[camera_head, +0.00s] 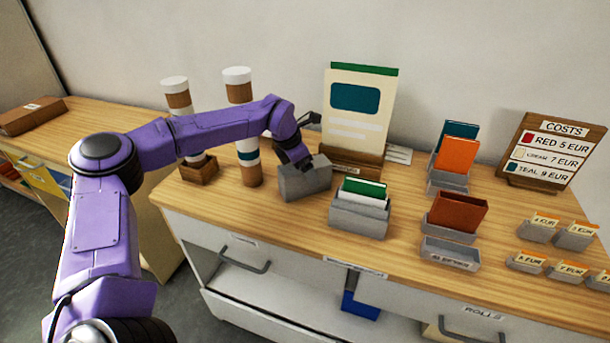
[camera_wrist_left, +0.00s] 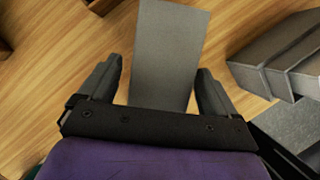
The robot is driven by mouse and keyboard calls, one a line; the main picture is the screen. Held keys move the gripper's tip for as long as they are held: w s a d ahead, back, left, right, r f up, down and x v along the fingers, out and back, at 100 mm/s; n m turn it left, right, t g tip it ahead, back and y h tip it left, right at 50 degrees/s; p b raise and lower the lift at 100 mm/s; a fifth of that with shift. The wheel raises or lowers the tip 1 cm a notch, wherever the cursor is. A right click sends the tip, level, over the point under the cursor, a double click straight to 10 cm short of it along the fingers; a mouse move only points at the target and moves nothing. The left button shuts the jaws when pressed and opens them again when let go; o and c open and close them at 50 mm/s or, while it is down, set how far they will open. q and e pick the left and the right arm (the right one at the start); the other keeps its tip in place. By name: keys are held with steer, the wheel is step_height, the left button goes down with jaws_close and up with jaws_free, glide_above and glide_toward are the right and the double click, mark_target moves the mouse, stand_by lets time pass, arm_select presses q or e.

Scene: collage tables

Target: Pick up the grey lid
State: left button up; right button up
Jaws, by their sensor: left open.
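The grey lid (camera_head: 306,174) shows as the top of a plain grey box on the tabletop, left of the card holder. I cannot make out a seam between lid and box. In the left wrist view the grey top (camera_wrist_left: 172,40) is a long rectangle reaching between my fingers. My left gripper (camera_head: 303,164) is over this box, pointing down. It is open, with one finger (camera_wrist_left: 160,68) on each side of the grey top and visible gaps to both. Whether a fingertip touches it is hidden. My right gripper is in neither view.
A grey stepped holder (camera_head: 358,217) with green and white cards stands close on the right. Tall cup stacks (camera_head: 240,120) stand behind left. A framed poster (camera_head: 357,115) is behind. More card holders and a costs sign (camera_head: 552,150) are farther right. The table front (camera_head: 250,215) is clear.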

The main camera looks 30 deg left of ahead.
arm_select(q)
steer(key=shift+f, duration=0.2)
stand_by(0.3)
steer(key=c, duration=1)
